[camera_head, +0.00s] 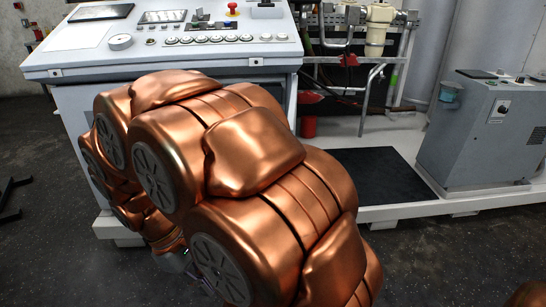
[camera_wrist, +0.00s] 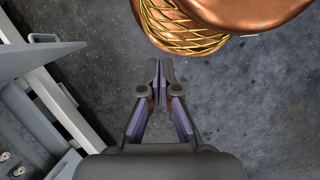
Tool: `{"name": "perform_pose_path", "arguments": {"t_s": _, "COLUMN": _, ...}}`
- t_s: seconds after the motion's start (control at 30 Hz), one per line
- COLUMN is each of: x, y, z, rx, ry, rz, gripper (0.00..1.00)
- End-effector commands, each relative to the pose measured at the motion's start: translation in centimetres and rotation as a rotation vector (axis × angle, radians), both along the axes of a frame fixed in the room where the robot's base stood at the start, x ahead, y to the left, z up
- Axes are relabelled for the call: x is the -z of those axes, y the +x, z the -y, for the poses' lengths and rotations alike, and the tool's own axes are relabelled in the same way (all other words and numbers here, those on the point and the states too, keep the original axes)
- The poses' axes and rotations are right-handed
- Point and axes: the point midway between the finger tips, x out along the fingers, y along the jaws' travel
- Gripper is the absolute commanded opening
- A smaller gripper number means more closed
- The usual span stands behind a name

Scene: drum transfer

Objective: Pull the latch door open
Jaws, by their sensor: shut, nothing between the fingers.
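My gripper (camera_wrist: 160,68) is shut and empty in the wrist view, its fingertips together over bare dark floor. In the head view only a small part of it shows low down, mostly hidden behind my copper-coloured arm. My arm covers much of the front of the control console (camera_head: 200,50), so a door there could be hidden. My gripper touches nothing that I can see.
A pale metal frame (camera_wrist: 60,95) stands to the left of my gripper in the wrist view. In the head view, a grey cabinet (camera_head: 485,130) stands on a white platform at the right, beside a black mat (camera_head: 375,172).

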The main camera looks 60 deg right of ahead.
Motion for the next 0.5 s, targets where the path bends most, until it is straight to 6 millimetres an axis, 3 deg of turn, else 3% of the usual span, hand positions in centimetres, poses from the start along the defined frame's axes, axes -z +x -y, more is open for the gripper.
{"name": "perform_pose_path", "arguments": {"t_s": 0.03, "x": -1.7, "y": 1.1, "z": 1.0, "rx": -0.012, "ry": -0.005, "rz": -0.015, "gripper": 0.00}}
{"name": "perform_pose_path", "arguments": {"t_s": 0.1, "x": -2.8, "y": 2.7, "z": 2.4, "rx": -0.036, "ry": -0.013, "rz": -0.026, "gripper": 0.00}}
{"name": "perform_pose_path", "arguments": {"t_s": 0.5, "x": -7.9, "y": 10.1, "z": 11.8, "rx": -0.154, "ry": -0.054, "rz": -0.135, "gripper": 0.00}}
